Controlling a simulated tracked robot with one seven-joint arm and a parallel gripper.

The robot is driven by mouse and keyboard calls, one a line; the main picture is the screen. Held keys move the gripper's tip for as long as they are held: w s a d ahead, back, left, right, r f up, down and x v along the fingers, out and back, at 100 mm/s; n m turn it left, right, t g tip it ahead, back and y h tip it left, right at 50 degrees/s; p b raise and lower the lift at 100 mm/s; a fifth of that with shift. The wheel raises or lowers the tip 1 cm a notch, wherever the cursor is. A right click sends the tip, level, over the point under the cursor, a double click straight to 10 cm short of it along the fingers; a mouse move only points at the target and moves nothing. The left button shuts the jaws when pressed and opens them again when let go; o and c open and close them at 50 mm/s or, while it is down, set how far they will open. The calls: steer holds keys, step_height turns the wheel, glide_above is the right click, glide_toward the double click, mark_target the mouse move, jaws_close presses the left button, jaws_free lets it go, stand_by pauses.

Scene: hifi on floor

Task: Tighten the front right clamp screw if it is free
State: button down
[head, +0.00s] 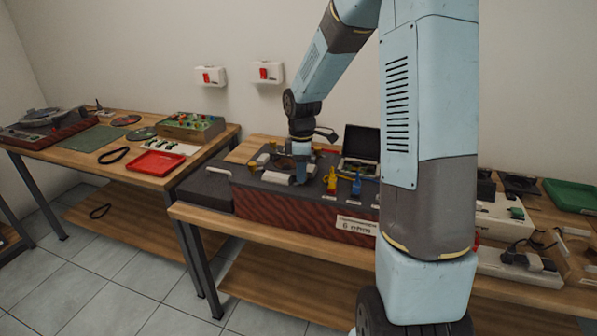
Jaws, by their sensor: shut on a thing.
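A machine with a dark top and a dark red patterned front (290,208) stands on the middle wooden bench. Small brass-coloured knobs show on its top, one at the left (252,166) and one toward the back (272,144). My gripper (301,180) points down onto the top, at the front right of this group. It is shut at the spot where the front right clamp screw would sit. Its fingers hide the screw, so its turn and seating cannot be seen.
A yellow lever (331,181) and a blue lever (356,186) stand close to the right of my gripper. An open dark case (360,148) is behind. A red tray (156,163) lies on the left bench. My arm covers part of the right side.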

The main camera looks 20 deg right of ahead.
steer(key=shift+d+m, duration=0.35)
steer(key=shift+m, duration=0.25)
steer(key=shift+w+r, duration=0.1)
stand_by(0.7)
steer(key=c, duration=0.9)
jaws_free()
steer(key=shift+a, duration=0.1)
step_height(320, 180, up, 14)
steer(key=shift+f, duration=0.2)
